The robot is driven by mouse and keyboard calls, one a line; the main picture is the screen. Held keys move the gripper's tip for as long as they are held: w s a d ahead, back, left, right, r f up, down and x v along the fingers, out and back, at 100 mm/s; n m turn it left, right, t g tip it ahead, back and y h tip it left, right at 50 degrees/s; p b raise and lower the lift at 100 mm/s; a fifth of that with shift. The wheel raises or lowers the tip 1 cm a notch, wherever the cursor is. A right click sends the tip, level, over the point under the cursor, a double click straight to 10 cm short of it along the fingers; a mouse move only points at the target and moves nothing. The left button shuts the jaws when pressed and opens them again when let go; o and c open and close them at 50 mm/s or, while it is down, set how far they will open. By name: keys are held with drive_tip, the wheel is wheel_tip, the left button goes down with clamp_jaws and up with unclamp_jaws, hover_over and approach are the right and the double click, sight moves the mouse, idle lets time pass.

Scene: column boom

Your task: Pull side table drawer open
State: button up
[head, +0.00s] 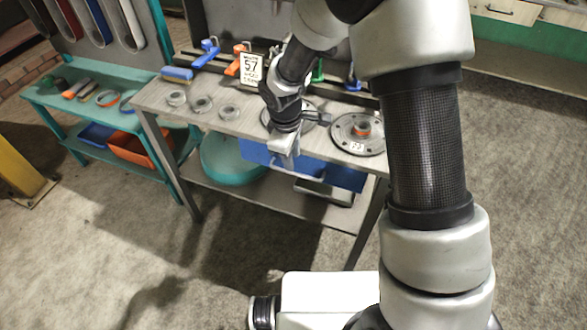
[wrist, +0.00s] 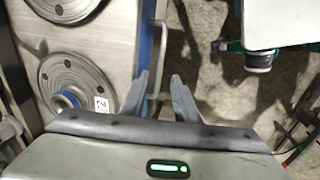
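The side table (head: 225,117) has a grey wood top and a blue drawer (head: 345,175) under its front edge. In the wrist view the drawer front shows as a thin blue strip (wrist: 147,48) beside the table top. A pale bar handle (wrist: 162,40) stands off that strip. My gripper (head: 288,160) is in front of the drawer, pointing down, and partly covers it. In the wrist view my gripper (wrist: 160,76) is open, its fingers on either side of the handle's line. I cannot tell whether they touch the handle.
Round metal discs (head: 357,133) and several small rings (head: 202,104) lie on the table top. A teal basin (head: 230,162) sits on the lower shelf. A teal shelf unit (head: 50,103) stands at left. The floor in front (head: 240,250) is largely clear.

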sight(294, 174)
drive_tip(key=f, duration=0.4)
drive_tip(key=w+f, duration=0.1)
drive_tip(key=f, duration=0.1)
drive_tip(key=shift+w+d+f+b, duration=0.1)
drive_tip(key=shift+d+f+b, duration=0.15)
drive_tip(key=shift+b, duration=0.1)
clamp_jaws()
